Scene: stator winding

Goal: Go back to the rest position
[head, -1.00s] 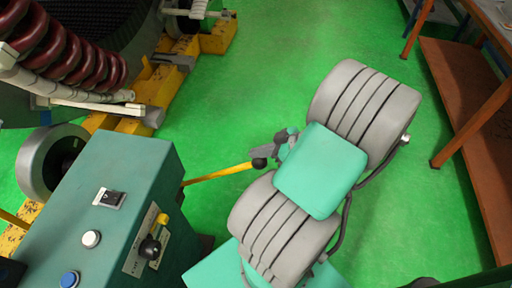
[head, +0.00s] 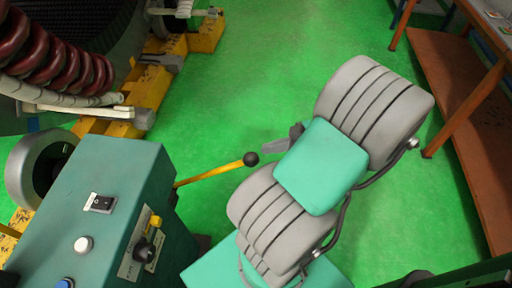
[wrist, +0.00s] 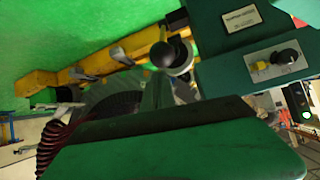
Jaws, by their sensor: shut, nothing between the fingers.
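My gripper (head: 276,146) shows in the head view as a small grey tip at the left edge of my arm, with the rest hidden behind the arm's green and grey links. It is shut and holds nothing. Its tip is just up and right of the black ball knob (head: 251,159) on the yellow lever (head: 212,174), with a small gap in the picture. In the wrist view the knob (wrist: 163,54) shows above the dark gripper part (wrist: 157,90).
A green control cabinet (head: 125,190) with switches and buttons stands at lower left. A winding machine with red coils (head: 60,55) and a yellow base (head: 165,85) is at upper left. An orange-brown bench (head: 465,110) stands at right. Green floor (head: 255,70) between them is clear.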

